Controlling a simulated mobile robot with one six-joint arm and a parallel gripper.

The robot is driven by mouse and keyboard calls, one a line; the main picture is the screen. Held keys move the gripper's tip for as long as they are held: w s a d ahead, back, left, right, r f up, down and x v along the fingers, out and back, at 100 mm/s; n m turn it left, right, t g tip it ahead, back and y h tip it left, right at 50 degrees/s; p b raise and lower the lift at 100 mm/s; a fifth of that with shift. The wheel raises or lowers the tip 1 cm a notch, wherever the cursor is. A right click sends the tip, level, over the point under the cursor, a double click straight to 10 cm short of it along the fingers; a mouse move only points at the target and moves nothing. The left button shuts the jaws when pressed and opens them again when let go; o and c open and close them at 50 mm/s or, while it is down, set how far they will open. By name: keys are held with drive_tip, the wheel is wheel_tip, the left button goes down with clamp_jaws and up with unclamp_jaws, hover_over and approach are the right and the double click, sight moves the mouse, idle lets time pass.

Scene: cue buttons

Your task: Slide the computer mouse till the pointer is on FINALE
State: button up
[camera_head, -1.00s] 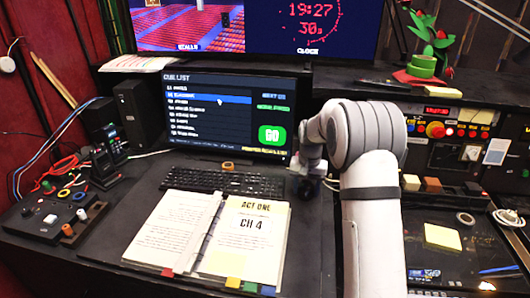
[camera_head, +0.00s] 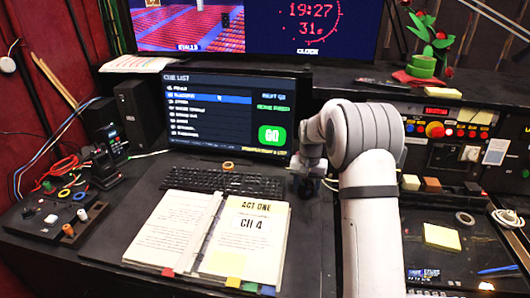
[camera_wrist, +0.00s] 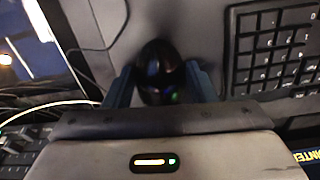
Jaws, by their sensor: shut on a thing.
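A black computer mouse (camera_wrist: 160,70) sits on the dark desk mat in the wrist view. My gripper (camera_wrist: 162,84) is shut on it, with one finger at each side. In the head view my gripper (camera_head: 306,186) is just right of the keyboard, and the mouse there is mostly hidden. The monitor (camera_head: 232,112) shows a CUE LIST with several rows. The second row is highlighted blue, and the small white pointer (camera_head: 219,98) is on that row. The row words are too small to read surely, so I cannot tell which one is FINALE.
A black keyboard (camera_head: 225,181) lies close to the left of my gripper. An open script binder (camera_head: 210,237) lies in front of the keyboard. A tape roll (camera_head: 228,165) sits below the monitor. A control panel (camera_head: 455,150) with buttons stands at the right.

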drive_tip(key=shift+f, duration=0.1)
drive_tip(key=o, duration=0.7)
drive_tip(key=shift+o, duration=0.2)
drive_tip(key=shift+r+p, duration=2.55)
drive_tip(key=shift+r, duration=1.5)
drive_tip(key=shift+r, duration=0.1)
